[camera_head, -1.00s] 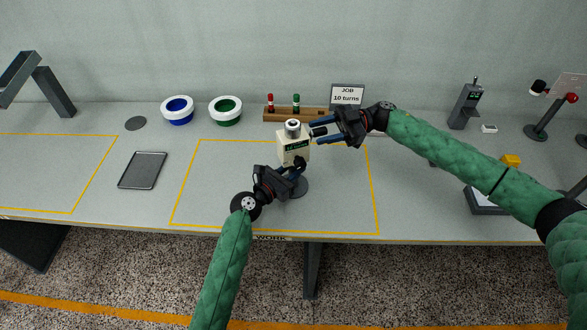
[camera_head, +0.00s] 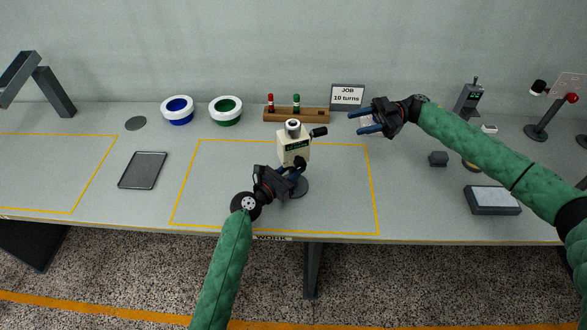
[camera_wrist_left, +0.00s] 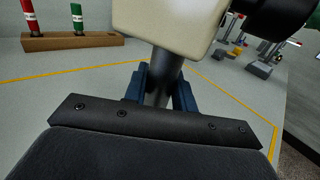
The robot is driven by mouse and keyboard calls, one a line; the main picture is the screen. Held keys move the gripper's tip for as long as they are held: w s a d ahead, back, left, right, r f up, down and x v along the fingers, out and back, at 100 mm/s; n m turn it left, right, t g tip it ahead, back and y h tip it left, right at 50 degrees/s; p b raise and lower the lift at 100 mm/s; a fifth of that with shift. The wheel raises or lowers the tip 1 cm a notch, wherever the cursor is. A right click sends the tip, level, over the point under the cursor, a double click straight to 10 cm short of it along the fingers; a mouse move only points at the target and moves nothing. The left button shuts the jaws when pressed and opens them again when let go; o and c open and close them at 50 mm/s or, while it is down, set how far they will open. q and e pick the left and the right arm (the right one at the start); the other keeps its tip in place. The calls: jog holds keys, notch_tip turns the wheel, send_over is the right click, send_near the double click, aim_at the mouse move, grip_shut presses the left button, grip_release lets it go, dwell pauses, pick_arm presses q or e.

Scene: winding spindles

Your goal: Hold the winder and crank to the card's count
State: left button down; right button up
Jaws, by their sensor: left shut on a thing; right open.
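The card (camera_head: 347,95) behind reads "JOB 10 turns".
A wooden rack (camera_head: 312,115) with a red and a green spindle stands behind the winder. A blue bowl (camera_head: 177,111), a green bowl (camera_head: 225,112) and a dark tray (camera_head: 143,170) are at left. A dark block (camera_head: 438,158) and a grey box (camera_head: 491,200) are at right.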

pick_arm(q)
jog(key=shift+f, duration=0.2)
jog(key=c, duration=1.1)
grip_release()
jog(key=shift+o, duration=0.2)
jog(key=shift+s+a+r, duration=0.1)
jog(key=v, duration=1.1)
jog(key=shift+s+a, duration=0.25)
jog(key=shift+s, duration=0.05)
